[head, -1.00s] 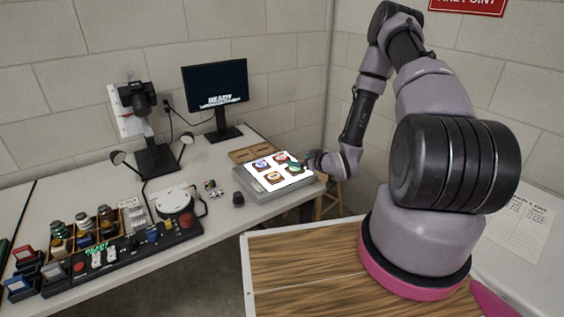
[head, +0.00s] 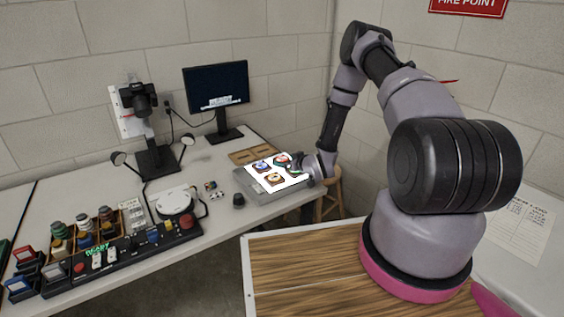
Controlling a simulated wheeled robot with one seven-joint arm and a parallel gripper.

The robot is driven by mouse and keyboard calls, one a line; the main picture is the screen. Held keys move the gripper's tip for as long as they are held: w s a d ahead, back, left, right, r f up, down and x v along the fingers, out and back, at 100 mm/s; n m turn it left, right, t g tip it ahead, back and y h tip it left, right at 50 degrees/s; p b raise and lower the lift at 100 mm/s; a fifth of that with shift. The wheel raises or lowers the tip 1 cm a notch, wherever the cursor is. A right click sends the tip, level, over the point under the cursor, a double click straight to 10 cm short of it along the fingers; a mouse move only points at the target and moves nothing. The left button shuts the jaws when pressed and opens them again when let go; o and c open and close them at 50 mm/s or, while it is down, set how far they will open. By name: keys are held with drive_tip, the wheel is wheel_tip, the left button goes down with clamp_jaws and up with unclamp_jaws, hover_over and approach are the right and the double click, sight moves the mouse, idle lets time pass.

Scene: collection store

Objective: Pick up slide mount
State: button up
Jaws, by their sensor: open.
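Several small square slide mounts lie on the bright white top of a grey light box (head: 264,197) on the bench. One mount (head: 262,166) is at the back left, one (head: 282,160) at the back right and one (head: 274,180) at the front left. My gripper (head: 289,168) is open over the right part of the light box, close to the back right mount. It covers the front right spot, so the mount there is mostly hidden. At this size I cannot tell whether the fingers touch or surround any mount.
A brown tray (head: 250,155) lies behind the light box and a small black knob-like object (head: 239,201) left of it. A copy stand with a camera (head: 140,98), a monitor (head: 217,88) and bottles (head: 84,240) stand further left. A stool (head: 331,190) is beside the bench.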

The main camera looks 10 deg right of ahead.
drive_tip(key=c, duration=1.2)
drive_tip(key=shift+r, duration=0.1)
drive_tip(key=shift+c, duration=0.2)
drive_tip(key=s+d+r+m+t+h, duration=0.15)
drive_tip(key=d+r, duration=0.25)
drive_tip(key=r, duration=0.5)
drive_tip(key=s+d+r+m+g+h, duration=0.1)
drive_tip(key=s+d+r+m+h, duration=0.25)
drive_tip(key=r, duration=0.65)
drive_tip(key=w+a+f+n+y, duration=0.1)
drive_tip(key=a+f, duration=0.1)
drive_tip(key=f, duration=0.2)
drive_tip(key=w+a+f+n+y, duration=0.1)
drive_tip(key=a+f+n+y, duration=0.1)
drive_tip(key=f, duration=0.3)
drive_tip(key=w+a+f+n+y, duration=0.1)
drive_tip(key=w+f+n+y, duration=0.1)
drive_tip(key=f, duration=0.3)
drive_tip(key=shift+a, duration=0.4)
drive_tip(key=shift+f, duration=2.45)
